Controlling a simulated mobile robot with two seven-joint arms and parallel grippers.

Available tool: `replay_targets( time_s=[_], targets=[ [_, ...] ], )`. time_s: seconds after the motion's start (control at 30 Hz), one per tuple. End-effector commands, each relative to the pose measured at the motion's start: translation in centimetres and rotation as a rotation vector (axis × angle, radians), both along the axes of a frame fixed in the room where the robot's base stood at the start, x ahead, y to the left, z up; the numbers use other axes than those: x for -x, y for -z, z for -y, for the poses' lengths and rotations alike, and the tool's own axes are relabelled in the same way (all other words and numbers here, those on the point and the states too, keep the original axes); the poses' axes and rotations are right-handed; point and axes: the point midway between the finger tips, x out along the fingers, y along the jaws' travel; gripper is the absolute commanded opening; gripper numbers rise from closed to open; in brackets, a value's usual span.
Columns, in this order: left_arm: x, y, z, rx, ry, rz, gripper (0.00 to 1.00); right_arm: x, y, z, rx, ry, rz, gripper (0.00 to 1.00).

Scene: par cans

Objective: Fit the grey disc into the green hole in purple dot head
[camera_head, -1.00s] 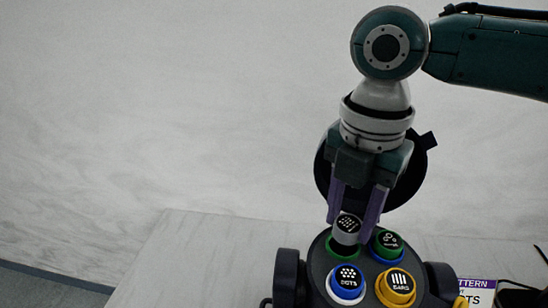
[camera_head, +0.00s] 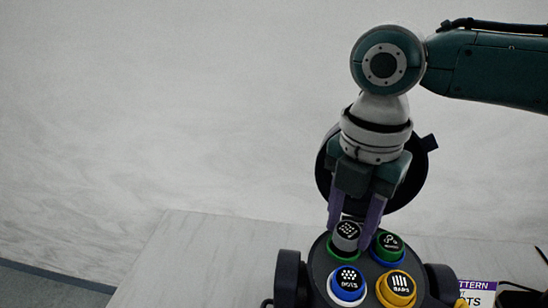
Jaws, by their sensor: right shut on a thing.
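The grey disc (camera_head: 347,237), with a black dotted top, is between the purple fingers of my right gripper (camera_head: 354,226), which is shut on it. It sits at the back left of a round dark lamp head (camera_head: 363,270). A green rim (camera_head: 336,252) shows around the disc's lower edge, and the rest of that hole is hidden by the disc. I cannot tell how deep the disc sits in it. My left gripper is not in view.
The head also holds a green disc (camera_head: 389,243) close beside the right finger, a blue DOTS disc (camera_head: 348,282) and a yellow BARS disc (camera_head: 400,285). A purple and white card (camera_head: 477,288) reading PATTERN and DOTS is at right. The pale table (camera_head: 200,262) is clear at left.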

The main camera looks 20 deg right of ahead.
Motion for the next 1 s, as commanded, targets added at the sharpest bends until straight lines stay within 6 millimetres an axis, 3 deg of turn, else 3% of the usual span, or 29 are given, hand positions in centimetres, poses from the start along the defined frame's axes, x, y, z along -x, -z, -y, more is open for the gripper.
replay_targets(
  time_s=[1.0],
  targets=[
    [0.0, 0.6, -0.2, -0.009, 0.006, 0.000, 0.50, 0.0, 1.1, 0.0, -0.001, -0.001, 0.000, 0.00]
  ],
)
